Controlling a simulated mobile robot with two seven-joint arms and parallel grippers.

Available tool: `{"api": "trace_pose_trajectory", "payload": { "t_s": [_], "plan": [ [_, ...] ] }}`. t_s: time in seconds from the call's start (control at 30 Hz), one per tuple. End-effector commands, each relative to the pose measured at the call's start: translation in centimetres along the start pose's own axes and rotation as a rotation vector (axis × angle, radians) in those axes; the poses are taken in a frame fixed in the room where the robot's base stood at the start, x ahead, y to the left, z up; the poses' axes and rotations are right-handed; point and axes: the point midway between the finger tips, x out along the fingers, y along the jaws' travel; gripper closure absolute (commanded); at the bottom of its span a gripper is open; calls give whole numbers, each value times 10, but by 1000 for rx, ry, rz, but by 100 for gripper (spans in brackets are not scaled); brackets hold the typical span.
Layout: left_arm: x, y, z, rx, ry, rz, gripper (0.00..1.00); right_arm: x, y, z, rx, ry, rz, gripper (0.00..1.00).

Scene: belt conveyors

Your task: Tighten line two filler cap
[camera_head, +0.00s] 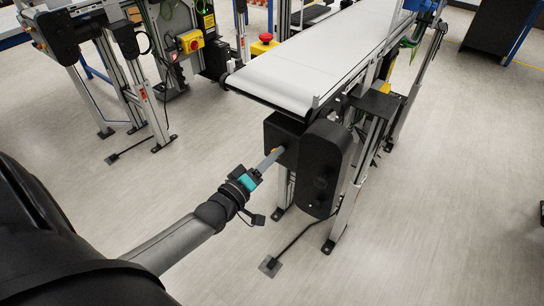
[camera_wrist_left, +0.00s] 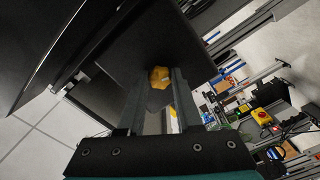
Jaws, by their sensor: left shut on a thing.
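The filler cap (camera_wrist_left: 159,77) is a small yellow-orange lobed knob on the dark drive housing at the conveyor's end. In the wrist view it sits between the tips of the two grey fingers of my left gripper (camera_wrist_left: 160,88), which is shut on it. In the head view my left gripper (camera_head: 276,153) reaches from the lower left to the black gearbox (camera_head: 283,134) under the belt end. Only a speck of the cap shows there, behind the fingers. My right gripper is in neither view. No line number is readable.
The white belt conveyor (camera_head: 319,55) runs away to the upper right. A black motor cover (camera_head: 322,170) hangs beside the gearbox, near metal legs. A red emergency button on a yellow box (camera_head: 265,42) and another conveyor stand behind.

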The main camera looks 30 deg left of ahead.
Motion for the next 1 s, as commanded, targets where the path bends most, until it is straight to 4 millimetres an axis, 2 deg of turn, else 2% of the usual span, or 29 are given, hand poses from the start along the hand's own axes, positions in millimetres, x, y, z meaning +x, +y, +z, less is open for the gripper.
{"api": "trace_pose_trajectory", "payload": {
  "t_s": [0.37, 0.67, 1.0],
  "plan": [
    [0, 1, -1, 119, 0, -1, 100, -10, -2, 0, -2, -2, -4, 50],
    [0, 2, -1, 374, 0, -1, 100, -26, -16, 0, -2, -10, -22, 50],
    [0, 2, 0, 698, 0, -1, 100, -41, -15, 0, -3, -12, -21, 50]
  ]
}}
